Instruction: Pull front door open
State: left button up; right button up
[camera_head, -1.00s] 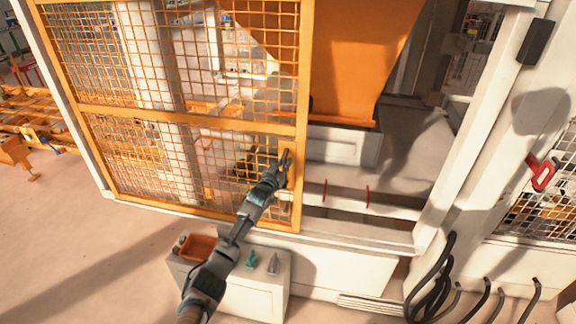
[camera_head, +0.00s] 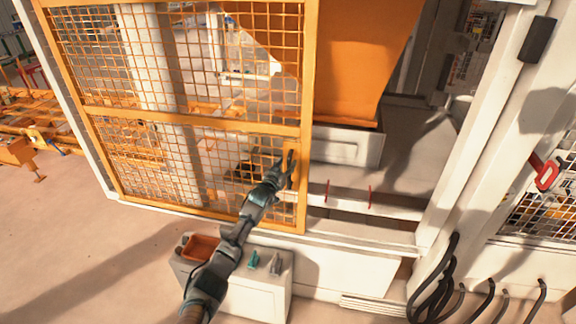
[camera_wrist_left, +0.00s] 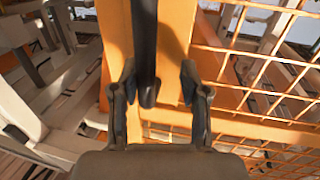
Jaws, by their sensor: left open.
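The front door (camera_head: 306,70) is an orange frame with wire mesh. It stands over the left part of the opening, and the right part of the opening is uncovered. My left gripper (camera_head: 288,160) is at the door's right upright, near its lower half. In the left wrist view the open fingers (camera_wrist_left: 155,95) stand on either side of a dark vertical handle bar (camera_wrist_left: 147,50) on the orange frame (camera_wrist_left: 178,40). I cannot tell whether a finger touches the bar. My right gripper is not in view.
A white cabinet (camera_head: 240,295) with an orange tray (camera_head: 201,247) and small tools stands below the door. An orange panel (camera_head: 360,60) hangs inside the machine. A red handle (camera_head: 546,175) is at the right. Black cables (camera_head: 440,280) run down at the lower right. Open floor lies at the left.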

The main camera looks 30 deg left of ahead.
pick_arm(q)
jog(key=shift+w+d, duration=0.2)
jog(key=shift+d, duration=0.35)
jog(key=s+d, duration=0.1)
jog(key=s, duration=1.1)
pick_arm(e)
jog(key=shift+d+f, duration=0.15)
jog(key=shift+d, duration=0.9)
